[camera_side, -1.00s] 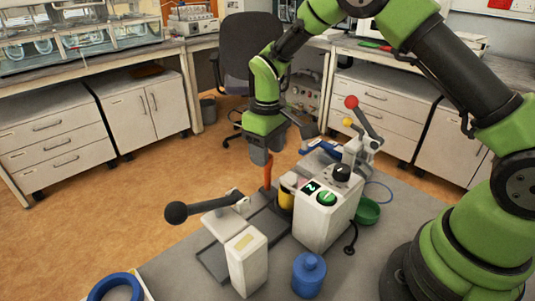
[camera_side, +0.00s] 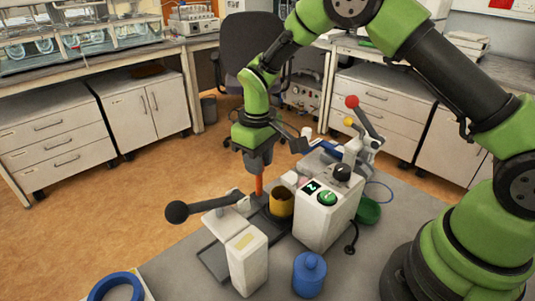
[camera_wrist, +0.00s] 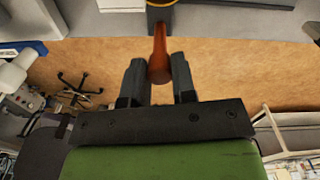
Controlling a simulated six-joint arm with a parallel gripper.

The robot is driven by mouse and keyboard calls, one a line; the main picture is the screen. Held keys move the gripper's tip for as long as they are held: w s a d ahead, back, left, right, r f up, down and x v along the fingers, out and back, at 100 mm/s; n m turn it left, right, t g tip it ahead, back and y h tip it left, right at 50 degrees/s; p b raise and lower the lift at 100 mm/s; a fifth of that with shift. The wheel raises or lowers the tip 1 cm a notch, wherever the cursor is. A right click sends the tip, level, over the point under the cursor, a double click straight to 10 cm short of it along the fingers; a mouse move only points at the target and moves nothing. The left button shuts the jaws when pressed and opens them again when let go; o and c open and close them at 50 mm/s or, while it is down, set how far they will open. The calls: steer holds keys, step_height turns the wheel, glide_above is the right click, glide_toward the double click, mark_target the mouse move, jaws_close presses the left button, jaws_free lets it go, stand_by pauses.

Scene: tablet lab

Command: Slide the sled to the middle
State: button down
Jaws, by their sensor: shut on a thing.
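An upright orange handle (camera_side: 259,185) stands on the dark sled, which sits in the dark rail (camera_side: 213,262) on the bench. My gripper (camera_side: 258,175) points down from above and is shut on the handle's upper part. In the wrist view the orange handle (camera_wrist: 159,55) lies between both fingers of my gripper (camera_wrist: 158,75), with part of the dark sled (camera_wrist: 160,14) beyond it. A yellow cup (camera_side: 281,203) stands right beside the handle; its yellow rim just shows at the wrist view's top edge. The sled body is mostly hidden in the side view.
A white control box (camera_side: 322,217) with a green button and black knob stands right of the rail. A white press with a black ball lever (camera_side: 177,212) stands left and front. A blue bottle (camera_side: 309,275), blue ring (camera_side: 116,287) and green bowl (camera_side: 368,210) are nearby.

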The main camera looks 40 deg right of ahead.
steer(key=a, duration=0.5)
steer(key=shift+a, duration=0.4)
steer(key=c, duration=0.9)
jaws_free()
step_height(320, 180, up, 10)
